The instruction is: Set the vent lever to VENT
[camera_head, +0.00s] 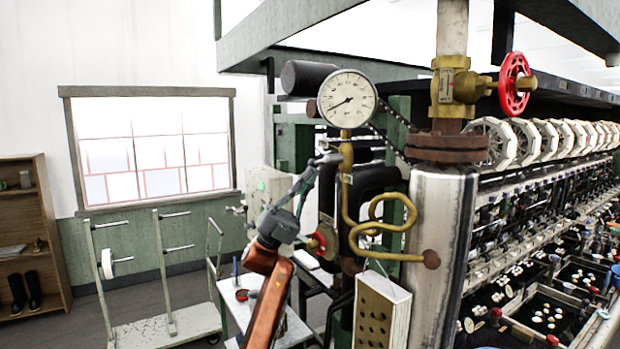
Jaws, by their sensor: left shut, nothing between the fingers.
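A round white dial gauge (347,99) stands on a brass pipe (354,215) that bends into a loop and joins the thick steel column (440,255). I cannot clearly make out a vent lever or a VENT mark; a small pale tag (347,178) shows on the pipe below the gauge. My left gripper (326,160) is shut and empty, raised just left of the pipe and below the gauge. Whether it touches anything there, I cannot tell. My right gripper is out of view.
A brass valve with a red handwheel (514,84) sits high on the column. A smaller red handwheel (317,242) is low beside my left arm. A perforated box (382,310) stands in front, reeling basins (550,310) at right, a trolley (165,328) at left.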

